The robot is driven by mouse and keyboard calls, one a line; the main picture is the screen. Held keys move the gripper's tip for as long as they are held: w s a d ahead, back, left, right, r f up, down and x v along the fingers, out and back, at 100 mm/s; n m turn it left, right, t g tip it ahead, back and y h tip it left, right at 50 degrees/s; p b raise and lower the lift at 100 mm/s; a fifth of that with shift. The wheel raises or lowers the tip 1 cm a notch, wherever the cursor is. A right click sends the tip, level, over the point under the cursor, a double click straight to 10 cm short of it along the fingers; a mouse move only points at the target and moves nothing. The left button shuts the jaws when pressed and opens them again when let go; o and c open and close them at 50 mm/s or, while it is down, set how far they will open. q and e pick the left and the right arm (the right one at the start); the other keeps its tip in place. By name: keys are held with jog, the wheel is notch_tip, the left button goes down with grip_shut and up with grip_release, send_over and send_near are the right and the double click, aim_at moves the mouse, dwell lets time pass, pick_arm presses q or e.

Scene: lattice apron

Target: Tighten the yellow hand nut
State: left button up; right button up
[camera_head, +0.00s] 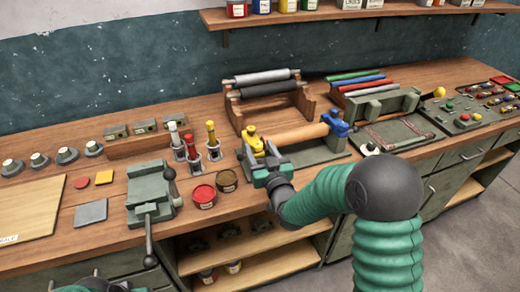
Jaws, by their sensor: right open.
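The yellow hand nut (252,139) sits at the left end of a wooden roller (299,134) in a grey-green stand on the bench. A blue fitting (335,123) is at the roller's right end. My right gripper (264,164) is open, just in front of and below the yellow nut. Its jaws overlap the nut's lower part in the picture, so I cannot tell whether they touch it. Part of the nut and the stand's left end are hidden behind the gripper. Only a bit of my left arm shows at the bottom left edge; its gripper is out of view.
A green clamp press (150,193) with a lever stands to the left. Red (204,194) and brown (227,179) ink tins are close left of my right gripper. A wooden roller rack (301,112) stands behind. A control panel (465,113) is far right.

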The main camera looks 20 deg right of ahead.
jog(key=shift+d, duration=0.1)
jog(key=shift+c, duration=0.3)
jog(key=shift+c, duration=1.1)
grip_shut()
jog(key=shift+a+f+h, duration=0.1)
jog(key=shift+a+h, duration=0.1)
jog(key=shift+h, duration=0.2)
